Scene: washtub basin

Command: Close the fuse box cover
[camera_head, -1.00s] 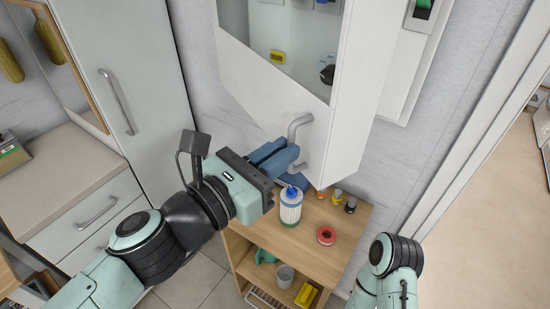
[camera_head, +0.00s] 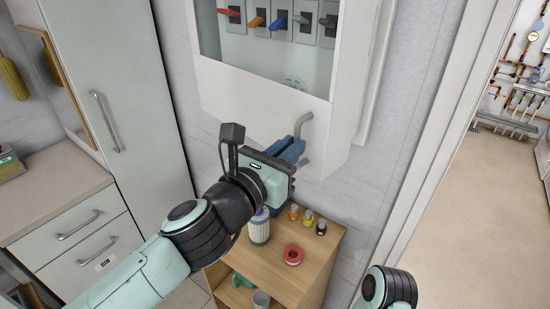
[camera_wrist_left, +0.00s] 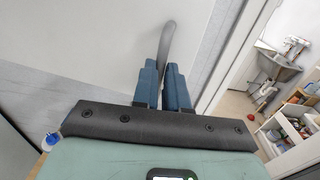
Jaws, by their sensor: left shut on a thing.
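The white fuse box cover (camera_head: 265,98) with its clear window is at the top middle of the head view. Coloured switches (camera_head: 280,22) show through the window. A grey curved handle (camera_head: 304,122) is at its lower right corner. My left gripper (camera_head: 292,152) is at this handle, its blue fingers shut on it. In the left wrist view the handle (camera_wrist_left: 167,38) rises between the fingertips (camera_wrist_left: 163,68). I cannot tell whether the cover lies flush against the box. Of my right arm only a link shows at the lower right; its gripper is out of view.
Below the box stands a wooden shelf (camera_head: 268,262) with a white-and-blue bottle (camera_head: 259,230), a red tape roll (camera_head: 293,255) and small bottles (camera_head: 307,217). A tall cabinet (camera_head: 135,130) and drawers (camera_head: 85,240) are at the left.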

